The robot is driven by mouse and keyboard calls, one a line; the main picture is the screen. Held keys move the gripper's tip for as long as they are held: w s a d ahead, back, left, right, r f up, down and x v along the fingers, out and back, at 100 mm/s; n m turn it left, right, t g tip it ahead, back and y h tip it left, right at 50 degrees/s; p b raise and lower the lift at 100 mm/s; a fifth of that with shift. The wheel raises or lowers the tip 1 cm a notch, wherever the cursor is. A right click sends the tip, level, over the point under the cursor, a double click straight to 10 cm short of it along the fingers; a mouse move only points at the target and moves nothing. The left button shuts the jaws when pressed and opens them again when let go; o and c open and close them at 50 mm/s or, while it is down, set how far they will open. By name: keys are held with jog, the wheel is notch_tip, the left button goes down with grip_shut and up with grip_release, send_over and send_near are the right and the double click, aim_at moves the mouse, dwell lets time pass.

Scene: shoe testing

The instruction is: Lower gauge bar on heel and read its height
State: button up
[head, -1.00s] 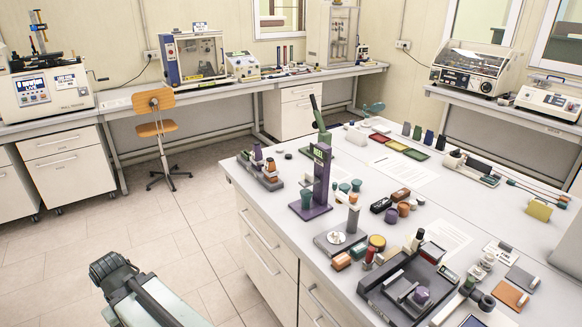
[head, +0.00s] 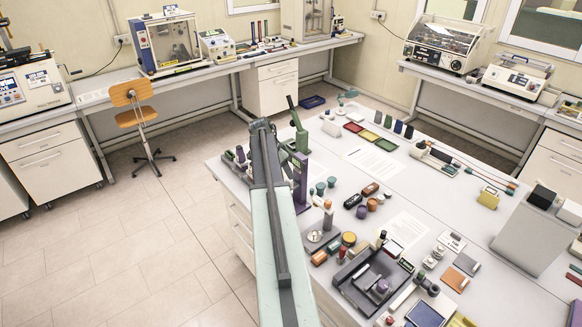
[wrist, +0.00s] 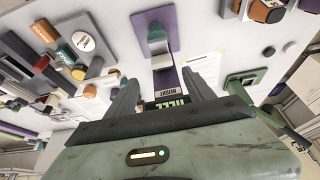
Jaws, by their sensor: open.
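The purple height gauge (head: 301,185) stands on the bench near its left edge, partly behind my arm in the head view. In the head view the fingers are hard to make out.
A green lever press (head: 299,130) stands behind the gauge. A round-plated stand (head: 314,236), small cups and a black tray (head: 372,283) crowd the bench in front and to the right. A white paper (head: 371,160) lies on clearer bench behind.

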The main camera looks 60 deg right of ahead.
aim_at(289, 181)
jog(key=b+x, duration=0.7)
jog(key=shift+w+a+f, duration=0.1)
jog(key=shift+a+f, duration=0.05)
jog(key=shift+f, duration=0.05)
jog(key=shift+d+f+b, duration=0.25)
jog(key=shift+f+b, duration=0.1)
jog(key=shift+f, duration=0.05)
jog(key=shift+r, duration=0.1)
